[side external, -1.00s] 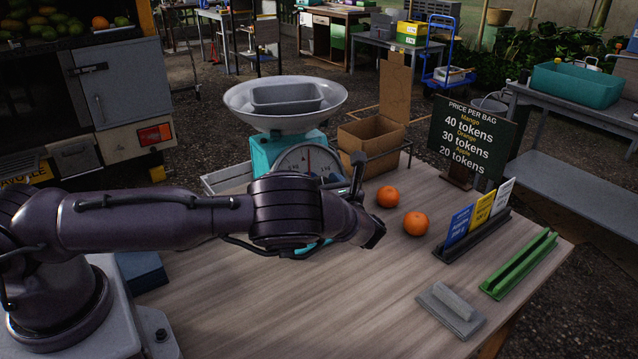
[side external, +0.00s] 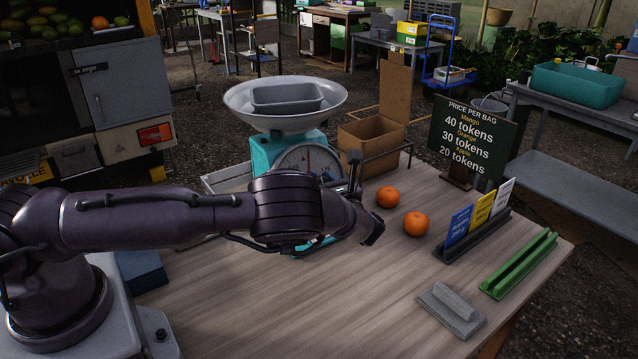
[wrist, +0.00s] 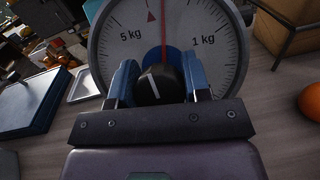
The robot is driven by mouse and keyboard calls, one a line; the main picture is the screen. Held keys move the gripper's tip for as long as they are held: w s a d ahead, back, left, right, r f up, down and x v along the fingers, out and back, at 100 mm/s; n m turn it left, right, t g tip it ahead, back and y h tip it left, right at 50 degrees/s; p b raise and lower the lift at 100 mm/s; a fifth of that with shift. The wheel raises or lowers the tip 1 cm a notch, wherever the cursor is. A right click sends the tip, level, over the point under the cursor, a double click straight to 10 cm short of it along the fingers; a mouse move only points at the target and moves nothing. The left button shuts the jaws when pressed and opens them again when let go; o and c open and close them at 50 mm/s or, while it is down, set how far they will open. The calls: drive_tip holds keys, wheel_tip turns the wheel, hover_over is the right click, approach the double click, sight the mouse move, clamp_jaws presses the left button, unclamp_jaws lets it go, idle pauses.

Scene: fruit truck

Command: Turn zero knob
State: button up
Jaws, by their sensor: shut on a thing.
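The teal scale (side external: 262,150) stands on the table with a wide grey pan (side external: 285,103) on top. Its round white dial (wrist: 205,40) fills the upper wrist view. The red needle (wrist: 163,28) points almost straight up, slightly right of the small red triangle on the dial. The black zero knob (wrist: 152,88), with a white line, sits low on the dial. My gripper (wrist: 160,78) has its blue fingers on both sides of the knob and is shut on it. In the side external view my wrist hides the knob and fingertips.
Two oranges (side external: 388,196) (side external: 415,223) lie right of my wrist. A cardboard box (side external: 372,138) stands behind, beside the scale. A price board (side external: 472,140), a card holder (side external: 475,235), a green rack (side external: 520,265) and a grey block (side external: 450,310) are on the right. The front tabletop is clear.

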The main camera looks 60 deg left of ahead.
drive_tip(key=n+g, duration=0.2)
drive_tip(key=n, duration=0.2)
drive_tip(key=n+g, duration=0.2)
drive_tip(key=n, duration=0.2)
drive_tip(key=shift+s+n+h, duration=0.15)
drive_tip(key=shift+n+h, duration=0.15)
drive_tip(key=shift+h, duration=0.1)
drive_tip(key=n+g+h, duration=0.1)
drive_tip(key=n, duration=0.2)
drive_tip(key=n+g+h, duration=0.1)
drive_tip(key=n, duration=0.3)
drive_tip(key=shift+s+d+f+n+g, duration=0.1)
drive_tip(key=shift+f+n+g, duration=0.05)
drive_tip(key=shift+n+g, duration=0.15)
drive_tip(key=n+h, duration=0.1)
drive_tip(key=n, duration=0.2)
drive_tip(key=n+h, duration=0.2)
drive_tip(key=n, duration=0.1)
drive_tip(key=shift+d+f, duration=0.1)
drive_tip(key=n+h, duration=0.1)
drive_tip(key=n, duration=0.2)
drive_tip(key=n+t+h, duration=0.1)
drive_tip(key=n, duration=0.1)
drive_tip(key=shift+d+f+n, duration=0.1)
drive_tip(key=shift+f+n, duration=0.05)
drive_tip(key=shift+n, duration=0.25)
drive_tip(key=shift+h, duration=0.3)
drive_tip(key=o, duration=0.9)
drive_tip(key=v, duration=1.3)
